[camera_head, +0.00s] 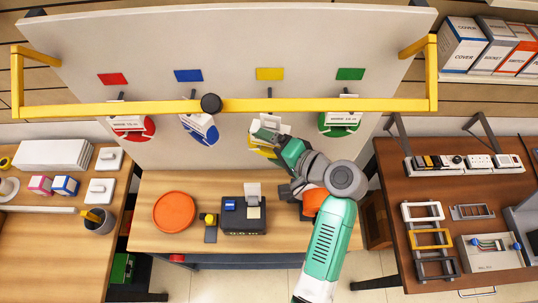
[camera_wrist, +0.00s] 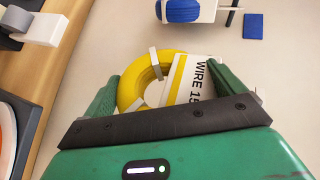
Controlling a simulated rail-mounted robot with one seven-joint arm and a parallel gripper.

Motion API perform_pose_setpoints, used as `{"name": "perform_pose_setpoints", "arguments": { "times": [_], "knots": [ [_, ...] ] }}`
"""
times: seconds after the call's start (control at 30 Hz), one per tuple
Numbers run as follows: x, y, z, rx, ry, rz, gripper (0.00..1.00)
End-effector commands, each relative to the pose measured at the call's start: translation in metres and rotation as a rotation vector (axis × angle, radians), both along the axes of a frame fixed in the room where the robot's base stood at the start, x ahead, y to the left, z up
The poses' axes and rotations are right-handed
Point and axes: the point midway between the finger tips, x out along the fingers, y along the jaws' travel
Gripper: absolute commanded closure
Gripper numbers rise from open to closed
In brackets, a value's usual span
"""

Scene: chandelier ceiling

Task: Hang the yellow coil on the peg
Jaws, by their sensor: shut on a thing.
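The yellow coil (camera_wrist: 128,92), with a white WIRE tag (camera_wrist: 192,82), is between the green fingers of my gripper (camera_wrist: 160,88) in the wrist view. In the head view my gripper (camera_head: 272,141) is shut on it, and the coil (camera_head: 262,152) is mostly hidden behind gripper and tag. The yellow label (camera_head: 270,73) is on the upright board, with a dark peg (camera_head: 269,92) below it. This peg is bare. The coil is below the peg in the picture and looks apart from it; its distance from the board is unclear.
Red (camera_head: 133,125), blue (camera_head: 202,128) and green (camera_head: 340,121) coils hang on neighbouring pegs. A yellow bar (camera_head: 300,104) with a black knob crosses in front of the board. An orange disc (camera_head: 175,211) and a black box (camera_head: 243,218) are on the bench below.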

Motion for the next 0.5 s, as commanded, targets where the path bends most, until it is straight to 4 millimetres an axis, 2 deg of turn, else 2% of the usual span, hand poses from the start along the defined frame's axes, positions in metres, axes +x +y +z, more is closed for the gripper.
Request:
{"name": "perform_pose_setpoints", "arguments": {
  "times": [0.5],
  "knots": [
    [0.038, 0.000, -0.004, 0.000, -0.003, -0.001, 0.38]
  ]
}}
